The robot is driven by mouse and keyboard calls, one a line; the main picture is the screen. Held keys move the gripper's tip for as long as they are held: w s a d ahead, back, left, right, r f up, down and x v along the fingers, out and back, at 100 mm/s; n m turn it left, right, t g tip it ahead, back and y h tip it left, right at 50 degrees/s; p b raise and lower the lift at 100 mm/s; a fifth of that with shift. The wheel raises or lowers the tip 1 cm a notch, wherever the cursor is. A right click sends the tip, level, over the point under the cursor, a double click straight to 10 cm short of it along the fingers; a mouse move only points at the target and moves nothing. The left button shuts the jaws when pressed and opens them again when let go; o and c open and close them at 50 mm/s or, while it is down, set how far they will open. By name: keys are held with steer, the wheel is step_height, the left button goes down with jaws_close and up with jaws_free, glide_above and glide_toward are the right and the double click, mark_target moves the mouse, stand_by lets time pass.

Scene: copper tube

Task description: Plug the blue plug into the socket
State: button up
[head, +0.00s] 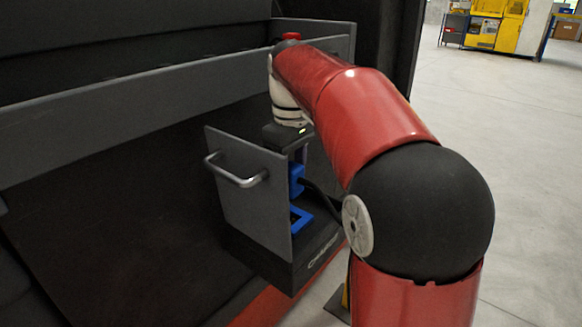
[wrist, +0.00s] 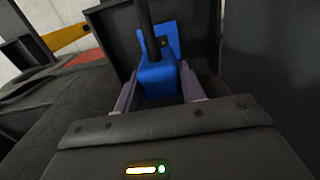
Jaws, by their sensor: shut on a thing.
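The blue plug (head: 296,181) hangs below my gripper (head: 298,163), with a black cable (head: 318,193) running off to the right. In the wrist view the plug (wrist: 157,82) sits between the two purple-grey fingers of my gripper (wrist: 158,92), which are shut on it. The blue socket (head: 302,219) is on top of the black base, below the plug, and a gap shows between them in the head view. In the wrist view the socket (wrist: 172,34) shows partly behind the plug and cable, with a dark opening in it. The fingertips are partly hidden in the head view.
A grey panel (head: 245,190) with a metal handle (head: 236,172) stands upright just left of the socket. The black base (head: 290,268) carries both. A long grey wall (head: 130,110) runs behind. Open floor (head: 510,150) lies to the right.

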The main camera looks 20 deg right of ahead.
mark_target(291, 196)
steer(key=shift+f+b, duration=0.3)
steer(key=shift+f, duration=1.5)
steer(key=shift+f+b, duration=0.75)
steer(key=shift+f, duration=0.3)
steer(key=shift+p, duration=0.65)
steer(key=shift+f+b, duration=0.4)
steer(key=shift+f, duration=0.25)
steer(key=o, duration=1)
steer(key=shift+r, duration=0.1)
step_height(291, 196, up, 8)
steer(key=shift+f+p, duration=0.15)
steer(key=shift+p, duration=0.5)
